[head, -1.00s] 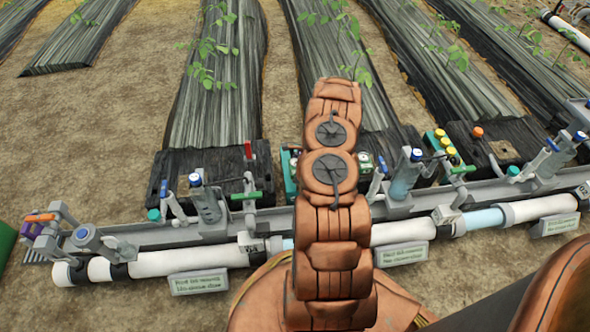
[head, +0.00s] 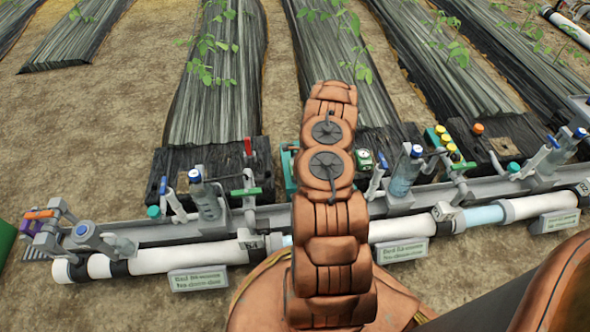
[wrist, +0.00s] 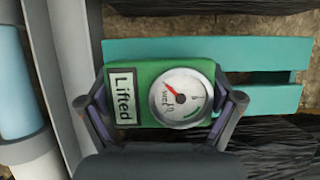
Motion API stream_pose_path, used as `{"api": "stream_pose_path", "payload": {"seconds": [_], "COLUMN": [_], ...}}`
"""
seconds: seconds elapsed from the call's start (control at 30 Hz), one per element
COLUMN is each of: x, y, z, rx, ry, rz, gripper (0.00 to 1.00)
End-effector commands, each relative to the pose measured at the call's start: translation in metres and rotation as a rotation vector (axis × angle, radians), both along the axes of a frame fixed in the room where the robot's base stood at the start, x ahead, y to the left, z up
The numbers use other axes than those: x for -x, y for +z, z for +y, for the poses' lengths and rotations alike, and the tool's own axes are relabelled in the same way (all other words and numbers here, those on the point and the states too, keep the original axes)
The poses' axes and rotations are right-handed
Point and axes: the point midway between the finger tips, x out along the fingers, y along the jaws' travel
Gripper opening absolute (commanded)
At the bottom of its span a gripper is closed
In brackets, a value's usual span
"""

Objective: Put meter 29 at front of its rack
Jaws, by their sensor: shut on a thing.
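The meter (wrist: 126,82) is a green block with a round white dial and red needle. Its black-and-white label reads "Lifted"; no number 29 is readable. My gripper (wrist: 162,106) is shut on it, with a finger at each side. The meter overlaps the near edge of a flat teal rack (wrist: 190,50) in the wrist view; I cannot tell whether they touch. The rack has an open slot at its right end. In the head view my arm hides the gripper, and a strip of the teal rack (head: 290,172) shows left of the arm.
A green item with a pale dial (head: 364,160) shows right of my arm. A grey rail with valves and a white pipe (head: 190,257) run across the front. A block with yellow caps (head: 441,141) stands to the right. Black-covered plant beds (head: 215,90) lie behind.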

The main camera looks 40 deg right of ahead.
Motion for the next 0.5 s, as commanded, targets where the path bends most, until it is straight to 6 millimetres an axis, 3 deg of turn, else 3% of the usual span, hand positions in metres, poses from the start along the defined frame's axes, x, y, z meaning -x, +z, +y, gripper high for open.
{"api": "stream_pose_path", "payload": {"seconds": [0.5], "x": [0.000], "y": [-0.012], "z": [0.000], "rx": [0.000], "ry": [0.000], "rz": [0.000], "gripper": [0.47]}}
